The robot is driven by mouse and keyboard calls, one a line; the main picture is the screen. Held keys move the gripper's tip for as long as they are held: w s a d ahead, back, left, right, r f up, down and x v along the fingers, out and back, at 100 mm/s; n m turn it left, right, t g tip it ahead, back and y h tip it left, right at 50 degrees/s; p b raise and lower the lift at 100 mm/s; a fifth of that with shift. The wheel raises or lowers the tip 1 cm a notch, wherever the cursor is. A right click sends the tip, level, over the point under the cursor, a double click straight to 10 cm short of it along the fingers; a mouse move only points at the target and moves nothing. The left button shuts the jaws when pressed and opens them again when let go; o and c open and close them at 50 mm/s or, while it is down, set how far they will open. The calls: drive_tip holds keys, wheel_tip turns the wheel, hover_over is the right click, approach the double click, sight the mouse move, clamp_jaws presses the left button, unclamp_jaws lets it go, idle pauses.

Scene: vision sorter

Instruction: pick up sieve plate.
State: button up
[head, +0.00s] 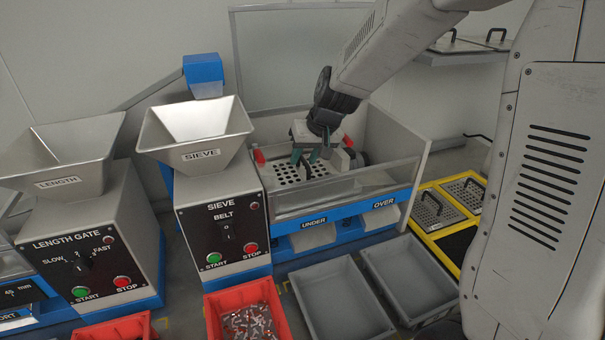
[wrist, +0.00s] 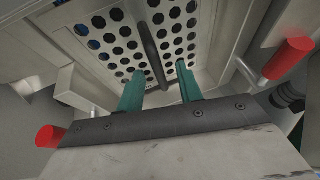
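A sieve plate (head: 288,174), metal with round holes, lies in the sieve machine's box. It fills the top of the wrist view (wrist: 110,37), with a dark bar handle (wrist: 153,50) across its middle. My gripper (head: 306,159) is over the plate inside the box. In the wrist view my gripper (wrist: 161,80) has its two teal fingers apart, one on each side of the handle's line, with gaps between. Whether the fingertips touch the plate cannot be told. My gripper hides part of the plate in the head view.
Red knobs (wrist: 290,58) flank the plate. A clear front panel and the box walls (head: 385,138) surround my gripper. A yellow rack (head: 429,237) at right holds more perforated plates (head: 436,211). Grey bins (head: 337,337) and a red bin of small parts (head: 213,318) stand in front.

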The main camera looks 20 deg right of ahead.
drive_tip(key=shift+x, duration=1)
clamp_jaws()
drive_tip(key=shift+r, duration=0.1)
